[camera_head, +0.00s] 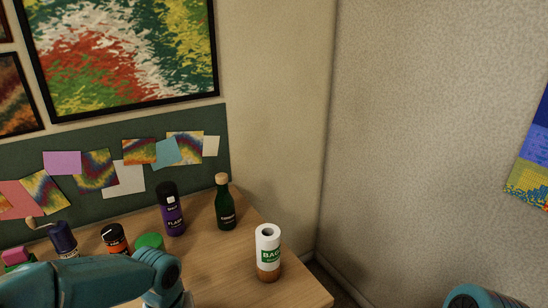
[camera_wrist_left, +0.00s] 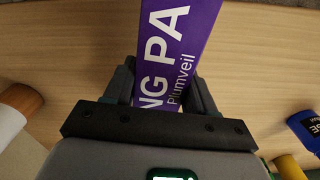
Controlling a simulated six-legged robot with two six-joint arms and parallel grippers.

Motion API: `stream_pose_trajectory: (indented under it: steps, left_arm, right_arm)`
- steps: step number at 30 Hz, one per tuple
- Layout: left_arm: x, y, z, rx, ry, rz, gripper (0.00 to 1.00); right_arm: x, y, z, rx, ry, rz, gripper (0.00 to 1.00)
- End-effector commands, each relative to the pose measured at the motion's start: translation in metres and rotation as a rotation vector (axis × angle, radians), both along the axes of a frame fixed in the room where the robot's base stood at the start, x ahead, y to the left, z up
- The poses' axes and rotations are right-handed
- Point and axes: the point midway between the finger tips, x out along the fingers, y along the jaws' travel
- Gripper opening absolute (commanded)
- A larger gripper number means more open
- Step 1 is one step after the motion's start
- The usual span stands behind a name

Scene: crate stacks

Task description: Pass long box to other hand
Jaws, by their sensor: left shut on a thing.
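The long box (camera_wrist_left: 178,35) is purple with large white letters and the smaller word "Plumveil". It shows only in the left wrist view, running up out of the top edge. My left gripper (camera_wrist_left: 161,88) is shut on it, with one dark finger on each side of the box. The far end of the box is out of frame. In the head view my left arm crosses the bottom left, and its gripper and the box are below the frame. Only a teal part of my right arm shows at the bottom right; its gripper is not in view.
The wooden table (camera_head: 215,262) carries a purple bottle (camera_head: 171,212), a green bottle (camera_head: 224,205), a white roll-shaped item (camera_head: 268,250), an orange-and-black jar (camera_head: 114,239) and a dark blue item (camera_head: 63,238). Walls stand behind and to the right.

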Motion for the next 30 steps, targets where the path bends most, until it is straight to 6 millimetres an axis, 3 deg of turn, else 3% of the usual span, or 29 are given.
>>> stream_pose_trajectory:
  steps: [6, 17, 20, 30]
  left_arm:
    - [0.017, -0.008, -0.004, 0.0, -0.004, -0.315, 0.19]
    - [0.022, -0.011, 0.006, 0.001, -0.007, -0.368, 0.19]
    - [0.028, -0.018, 0.024, 0.0, -0.009, -0.331, 0.19]
    - [0.062, -0.054, 0.122, -0.001, -0.01, -0.129, 0.19]
  right_arm:
    - [0.0, 0.0, -0.001, 0.0, 0.0, 0.0, 0.43]
    - [0.0, 0.0, 0.0, 0.0, 0.0, 0.0, 0.43]
    - [0.0, 0.0, 0.0, 0.0, 0.0, 0.0, 0.43]
    - [0.0, 0.0, -0.001, 0.0, 0.0, 0.0, 0.43]
